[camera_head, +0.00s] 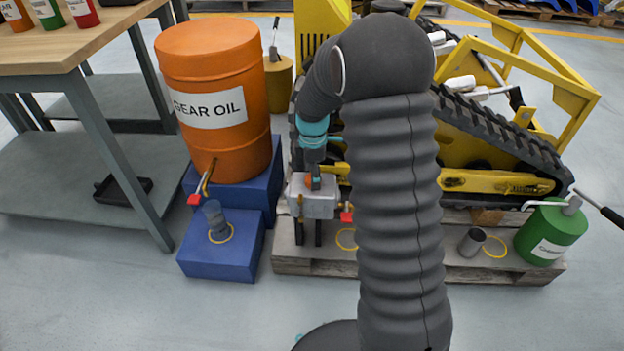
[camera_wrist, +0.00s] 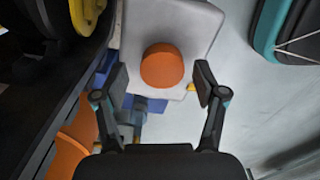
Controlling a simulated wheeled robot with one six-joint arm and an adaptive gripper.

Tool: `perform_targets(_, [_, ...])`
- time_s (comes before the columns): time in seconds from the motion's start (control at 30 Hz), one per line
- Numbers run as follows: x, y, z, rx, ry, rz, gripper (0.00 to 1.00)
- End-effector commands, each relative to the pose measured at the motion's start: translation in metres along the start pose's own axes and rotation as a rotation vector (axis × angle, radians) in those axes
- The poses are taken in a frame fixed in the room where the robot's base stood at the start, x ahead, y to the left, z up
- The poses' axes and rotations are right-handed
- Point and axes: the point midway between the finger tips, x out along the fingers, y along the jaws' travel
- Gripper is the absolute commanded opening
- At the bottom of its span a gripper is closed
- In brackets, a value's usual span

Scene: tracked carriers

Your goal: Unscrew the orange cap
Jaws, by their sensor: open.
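The orange cap (camera_wrist: 162,66) is a round disc on top of a light grey tank (camera_wrist: 190,30). In the head view the tank (camera_head: 322,208) stands at the pallet's left end, and a bit of the cap (camera_head: 309,181) shows beside my gripper (camera_head: 315,178). In the wrist view my gripper (camera_wrist: 161,76) is open, one finger on each side of the cap, with visible gaps on both sides. The fingers look apart from the cap; the height between them and the cap is hard to tell.
An orange gear oil drum (camera_head: 212,140) stands on a blue block (camera_head: 262,190) left of the tank. A green can (camera_head: 550,228) stands at the pallet's right end. A workbench (camera_head: 60,50) is at left.

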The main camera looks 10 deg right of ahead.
Motion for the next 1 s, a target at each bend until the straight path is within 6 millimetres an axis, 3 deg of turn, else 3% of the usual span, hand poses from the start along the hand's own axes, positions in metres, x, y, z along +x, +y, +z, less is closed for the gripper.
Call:
perform_targets(0.2, [0.0003,-0.0005,0.0005,0.222,0.0,-0.002,0.71])
perform_targets(0.47, [0.0005,-0.0007,0.0006,0.342,0.001,-0.003,0.71])
perform_targets(1.0, [0.0004,-0.0009,0.0008,0.952,0.0,-0.004,0.71])
